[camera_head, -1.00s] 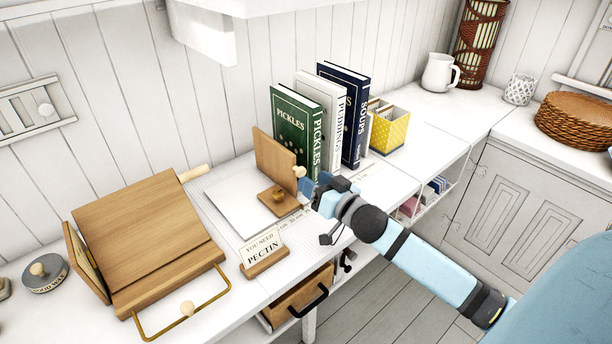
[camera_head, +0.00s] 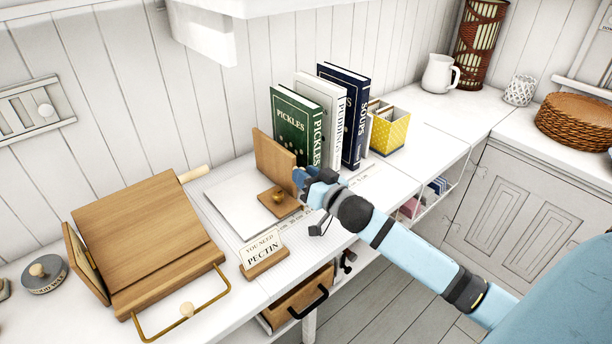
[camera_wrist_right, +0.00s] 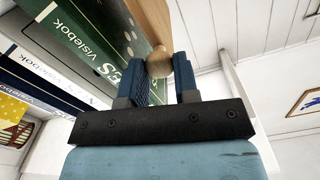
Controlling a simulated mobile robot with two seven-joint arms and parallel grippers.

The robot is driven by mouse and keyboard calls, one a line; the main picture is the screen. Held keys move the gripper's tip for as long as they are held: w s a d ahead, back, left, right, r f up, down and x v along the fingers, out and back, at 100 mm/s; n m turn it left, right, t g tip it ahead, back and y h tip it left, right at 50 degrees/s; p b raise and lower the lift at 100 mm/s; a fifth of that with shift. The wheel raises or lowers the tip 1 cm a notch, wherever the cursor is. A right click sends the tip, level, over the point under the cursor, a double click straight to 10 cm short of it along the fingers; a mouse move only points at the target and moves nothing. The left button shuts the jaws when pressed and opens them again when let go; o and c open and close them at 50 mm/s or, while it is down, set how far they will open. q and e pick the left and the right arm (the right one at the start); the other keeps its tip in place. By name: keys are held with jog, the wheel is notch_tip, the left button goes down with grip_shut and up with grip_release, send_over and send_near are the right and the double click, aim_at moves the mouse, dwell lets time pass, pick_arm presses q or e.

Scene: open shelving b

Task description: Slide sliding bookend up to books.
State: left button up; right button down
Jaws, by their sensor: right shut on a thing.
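The sliding bookend (camera_head: 270,158) is a wooden upright with a wooden base and a small knob on the base. It stands on the white counter just left of the books. The books stand upright: green PICKLES (camera_head: 293,125), white PUDDINGS (camera_head: 325,110) and dark blue SOUPS (camera_head: 350,105). My right gripper (camera_head: 299,176) is at the bookend's front edge. My left gripper is not in view.
A PECTIN sign (camera_head: 264,254) stands near the front edge, below the bookend. A wooden stand (camera_head: 150,240) fills the left of the counter. A yellow box (camera_head: 390,133) stands right of the books. A white sheet (camera_head: 240,205) lies left of the bookend.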

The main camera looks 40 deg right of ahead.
jog(key=d+p, duration=0.1)
jog(key=d, duration=0.3)
jog(key=shift+w, duration=0.15)
jog(key=c, duration=0.9)
grip_release()
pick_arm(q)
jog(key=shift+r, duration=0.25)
pick_arm(e)
jog(key=shift+o, duration=0.2)
pick_arm(q)
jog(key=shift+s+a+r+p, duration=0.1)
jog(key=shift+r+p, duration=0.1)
jog(key=shift+p, duration=0.35)
pick_arm(e)
jog(key=s+d, duration=0.1)
jog(key=s, duration=1.2)
jog(key=shift+s, duration=0.4)
